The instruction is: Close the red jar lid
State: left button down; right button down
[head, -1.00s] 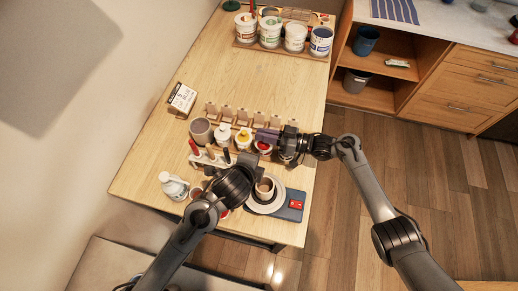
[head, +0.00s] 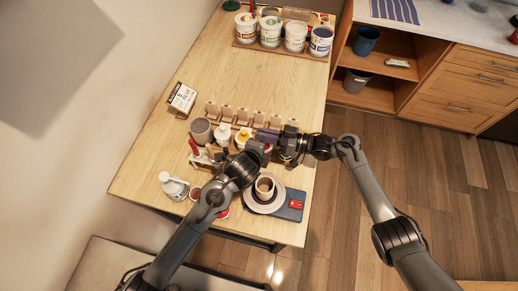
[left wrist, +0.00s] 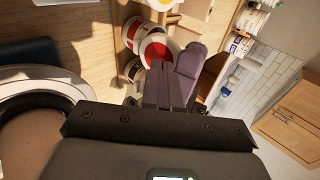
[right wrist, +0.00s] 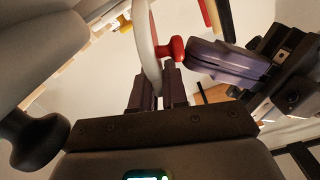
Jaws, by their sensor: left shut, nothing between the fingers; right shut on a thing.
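My right gripper (head: 264,136) is shut on the edge of a white disc-shaped lid (right wrist: 145,38) with a red knob (right wrist: 174,49). The lid stands on edge between its fingers in the right wrist view. My left gripper (head: 261,149) is shut and empty. Its purple fingers (right wrist: 228,65) point at the red knob, very close to it; I cannot tell if they touch. A white and red round piece (left wrist: 158,48) shows just beyond the left fingers in the left wrist view. In the head view the arms mostly hide the red jar.
A wooden rack (head: 228,112) stands behind. The table's far middle is clear.

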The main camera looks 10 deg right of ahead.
jog(key=shift+a, duration=0.1)
jog(key=shift+s+a, duration=0.15)
pick_arm(q)
jog(key=shift+w+f, duration=0.1)
jog(key=shift+w, duration=0.35)
pick_arm(e)
jog(key=c, duration=1.2)
grip_release()
